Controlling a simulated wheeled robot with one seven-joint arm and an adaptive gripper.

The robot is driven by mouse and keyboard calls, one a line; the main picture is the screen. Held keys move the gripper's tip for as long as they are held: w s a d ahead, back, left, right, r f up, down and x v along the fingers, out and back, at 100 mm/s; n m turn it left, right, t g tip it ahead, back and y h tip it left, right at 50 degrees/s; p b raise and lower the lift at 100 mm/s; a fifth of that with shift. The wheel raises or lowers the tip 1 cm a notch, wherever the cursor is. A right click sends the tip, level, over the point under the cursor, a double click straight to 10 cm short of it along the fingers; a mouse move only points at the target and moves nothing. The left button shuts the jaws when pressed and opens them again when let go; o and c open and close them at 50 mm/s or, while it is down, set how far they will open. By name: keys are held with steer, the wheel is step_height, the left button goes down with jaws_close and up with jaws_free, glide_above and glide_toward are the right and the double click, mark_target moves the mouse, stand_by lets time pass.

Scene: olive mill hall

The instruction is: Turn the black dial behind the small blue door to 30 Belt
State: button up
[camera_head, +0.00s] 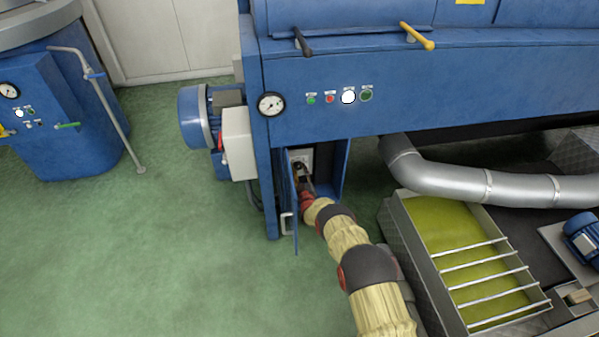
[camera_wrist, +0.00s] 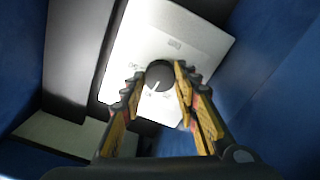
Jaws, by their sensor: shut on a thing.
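The black dial (camera_wrist: 157,82) sits on a pale metal plate (camera_wrist: 190,40) inside the cabinet of the blue machine. A white pointer line shows on the dial's face, slanting toward the lower left. The small lettering around it is too blurred to read. My gripper (camera_wrist: 155,90) is shut on the dial, with a fingertip on its left and right sides. In the head view my gripper (camera_head: 303,178) reaches into the opening, and the dial is mostly hidden there. The small blue door (camera_head: 295,215) stands open at the left of the opening, with a pale handle near its bottom.
Blue cabinet walls (camera_wrist: 285,75) stand close on the right of my gripper. A grey box (camera_head: 238,143) and a motor (camera_head: 200,118) are left of the opening. A silver pipe (camera_head: 455,180) and an olive-green vat (camera_head: 445,230) lie to the right. Green floor is free at left.

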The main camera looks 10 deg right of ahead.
steer(key=shift+n, duration=0.6)
steer(key=o, duration=1.1)
steer(key=shift+o, duration=0.2)
steer(key=s, duration=1.2)
